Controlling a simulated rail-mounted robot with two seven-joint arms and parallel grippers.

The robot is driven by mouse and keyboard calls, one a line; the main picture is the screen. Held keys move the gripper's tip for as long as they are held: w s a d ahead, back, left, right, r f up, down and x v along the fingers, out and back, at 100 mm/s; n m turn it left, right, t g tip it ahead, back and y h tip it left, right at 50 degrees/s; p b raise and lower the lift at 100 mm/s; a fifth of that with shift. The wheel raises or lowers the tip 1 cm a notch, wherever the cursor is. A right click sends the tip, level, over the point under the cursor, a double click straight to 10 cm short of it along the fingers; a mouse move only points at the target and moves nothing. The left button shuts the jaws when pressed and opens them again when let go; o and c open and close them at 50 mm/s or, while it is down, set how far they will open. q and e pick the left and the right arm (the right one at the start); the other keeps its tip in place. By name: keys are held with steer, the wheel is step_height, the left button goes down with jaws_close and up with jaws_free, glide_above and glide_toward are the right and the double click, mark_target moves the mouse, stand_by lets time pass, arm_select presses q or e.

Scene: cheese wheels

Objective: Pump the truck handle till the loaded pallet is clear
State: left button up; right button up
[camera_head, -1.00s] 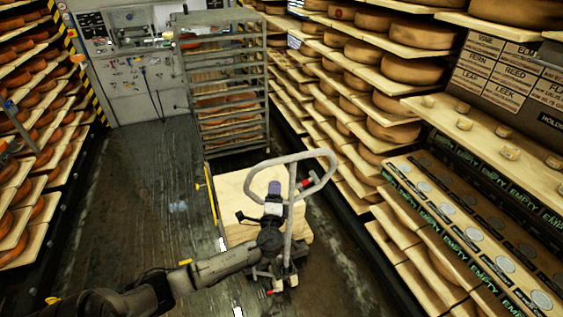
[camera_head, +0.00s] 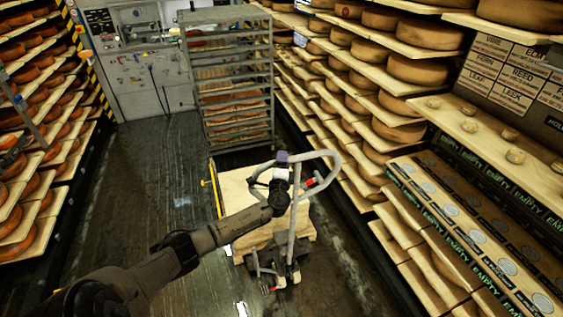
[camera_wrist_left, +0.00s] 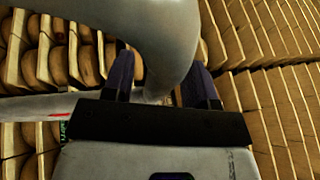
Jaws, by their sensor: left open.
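The pallet truck's grey looped handle (camera_head: 337,163) stands up above the truck's base (camera_head: 283,262). A pale wooden load (camera_head: 236,188) sits just beyond the truck, and any gap under it is too small to tell. My left gripper (camera_head: 283,157) is at the handle's loop, its dark wrist covering part of it. In the left wrist view the open left fingers (camera_wrist_left: 160,82) stand either side of the thick grey handle bar (camera_wrist_left: 165,40), and I cannot tell whether they touch it. My right gripper is not in view.
A tall metal rack (camera_head: 228,85) stands behind the load. Cheese shelves (camera_head: 390,75) line the right side close to the handle, with more shelves (camera_head: 30,150) at left. The wet dark floor (camera_head: 150,170) is clear to the left of the load.

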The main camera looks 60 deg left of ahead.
arm_select(q)
steer(key=shift+c, duration=0.5)
jaws_close()
steer(key=shift+d, duration=0.1)
